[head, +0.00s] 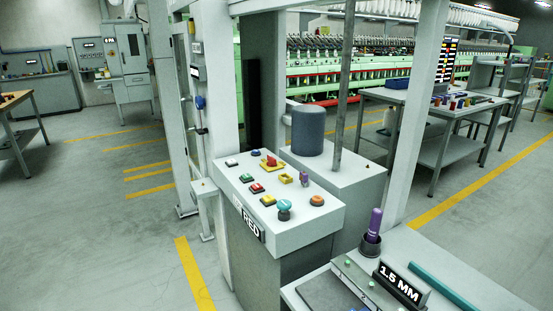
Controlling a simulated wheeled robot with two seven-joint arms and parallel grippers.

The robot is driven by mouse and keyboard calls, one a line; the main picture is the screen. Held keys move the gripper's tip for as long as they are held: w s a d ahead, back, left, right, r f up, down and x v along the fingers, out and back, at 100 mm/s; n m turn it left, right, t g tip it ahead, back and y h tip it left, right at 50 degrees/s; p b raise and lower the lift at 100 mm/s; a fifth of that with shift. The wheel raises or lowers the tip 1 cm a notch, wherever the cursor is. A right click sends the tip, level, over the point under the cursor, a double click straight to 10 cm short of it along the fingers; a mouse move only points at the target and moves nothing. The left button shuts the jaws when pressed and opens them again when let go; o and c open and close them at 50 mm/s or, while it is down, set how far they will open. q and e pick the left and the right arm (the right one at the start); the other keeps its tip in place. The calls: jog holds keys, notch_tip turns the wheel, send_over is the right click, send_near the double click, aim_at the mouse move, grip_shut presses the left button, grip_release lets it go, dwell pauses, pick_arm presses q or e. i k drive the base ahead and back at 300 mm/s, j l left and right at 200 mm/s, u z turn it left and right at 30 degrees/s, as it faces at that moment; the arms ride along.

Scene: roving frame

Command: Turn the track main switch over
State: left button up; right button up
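A light grey control panel (295,231) with a sloping top stands in the middle of the head view and carries a "RED" sign (251,223) on its front. On its top is a red handle on a yellow plate (268,165), which looks like a rotary switch. Around it are several buttons and knobs, including a green button (246,178), a yellow piece (285,178), a purple lever (304,178), an orange knob (316,200) and a teal knob (284,206). I see no label naming the track main switch. Neither gripper is in view.
A grey cylinder (308,132) and a thin post (345,85) stand behind the panel. A white column (215,80) rises at its left. A bench with a "1.5 MM" sign (401,285) and a purple-handled tool (374,225) is at the front right. Floor at left is clear.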

aim_at(272, 161)
jog(key=i+j+z, duration=0.5)
jog(key=j, duration=0.25)
jog(key=i+j+z, duration=0.2)
jog(key=j, duration=0.25)
jog(key=i+j+z, duration=0.25)
jog(key=j, duration=0.25)
jog(key=i+j+z, duration=0.25)
jog(key=j, duration=0.25)
jog(key=j+z, duration=0.25)
jog(key=j, duration=0.3)
jog(key=i+j+z, duration=0.1)
jog(key=j+z, duration=0.15)
jog(key=j, duration=0.3)
jog(key=j+z, duration=0.2)
jog(key=j, duration=0.4)
